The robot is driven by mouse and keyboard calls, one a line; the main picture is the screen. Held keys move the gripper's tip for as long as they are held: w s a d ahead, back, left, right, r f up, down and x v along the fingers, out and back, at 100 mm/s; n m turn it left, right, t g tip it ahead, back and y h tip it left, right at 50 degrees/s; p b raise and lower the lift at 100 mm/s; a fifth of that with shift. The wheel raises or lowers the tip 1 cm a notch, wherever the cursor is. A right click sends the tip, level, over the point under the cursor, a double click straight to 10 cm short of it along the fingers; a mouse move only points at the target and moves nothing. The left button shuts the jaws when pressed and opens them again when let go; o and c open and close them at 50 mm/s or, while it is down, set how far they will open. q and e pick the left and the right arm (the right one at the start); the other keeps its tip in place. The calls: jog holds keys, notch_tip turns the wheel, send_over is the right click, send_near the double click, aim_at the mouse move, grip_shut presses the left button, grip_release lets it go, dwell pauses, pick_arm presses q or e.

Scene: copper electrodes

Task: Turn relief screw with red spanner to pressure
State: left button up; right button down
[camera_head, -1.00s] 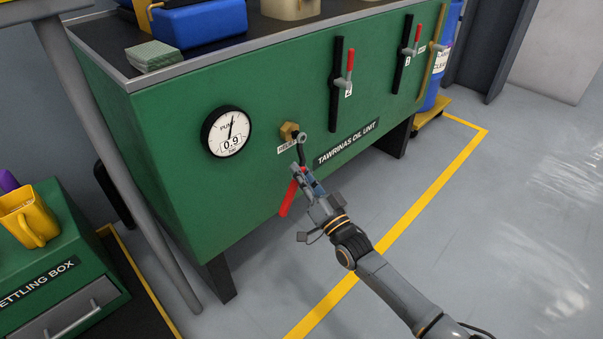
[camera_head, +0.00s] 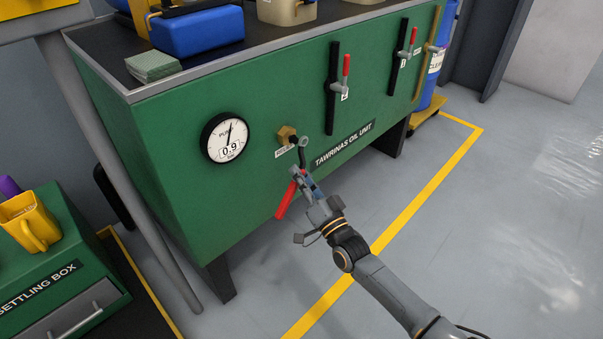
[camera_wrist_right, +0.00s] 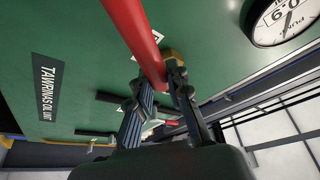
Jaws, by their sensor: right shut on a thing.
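The red spanner (camera_head: 285,201) hangs slantwise before the green oil unit, its red handle pointing down and left. Its dark head (camera_head: 302,143) is at the brass relief screw (camera_head: 286,134); I cannot tell whether it is seated on it. My right gripper (camera_head: 299,176) is shut on the spanner around its middle. In the right wrist view the red handle (camera_wrist_right: 136,38) passes between the fingers (camera_wrist_right: 158,97), and the brass fitting (camera_wrist_right: 174,57) shows behind. The pressure gauge (camera_head: 228,138) reads 0.9; it is partly visible in the wrist view (camera_wrist_right: 285,20). My left gripper is not visible.
The green oil unit (camera_head: 190,200) carries two red-handled levers (camera_head: 346,66) on the right of its front. A settling box (camera_head: 60,255) with a yellow jug (camera_head: 28,220) stands at lower left. The floor (camera_head: 450,230) at right is clear.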

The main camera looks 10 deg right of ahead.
jog(key=a+r+m+h+p, duration=0.1)
jog(key=r+m+p, duration=0.1)
jog(key=m+p, duration=0.1)
jog(key=s+r+m+g+h+p, duration=0.1)
jog(key=r+m+p, duration=0.1)
jog(key=m+p, duration=0.2)
jog(key=a+r+m+g+h+p, duration=0.1)
jog(key=r+m+p, duration=0.1)
jog(key=p, duration=0.3)
jog(key=shift+s+a+m, duration=0.3)
jog(key=shift+a+m, duration=0.05)
jog(key=shift+m, duration=0.45)
jog(key=shift+s+a+m+g+h+p, duration=0.2)
jog(key=shift+a+m+g+h+p, duration=0.15)
jog(key=shift+p, duration=0.3)
jog(key=shift+f, duration=0.1)
jog(key=shift+w+a, duration=0.5)
jog(key=shift+w, duration=0.3)
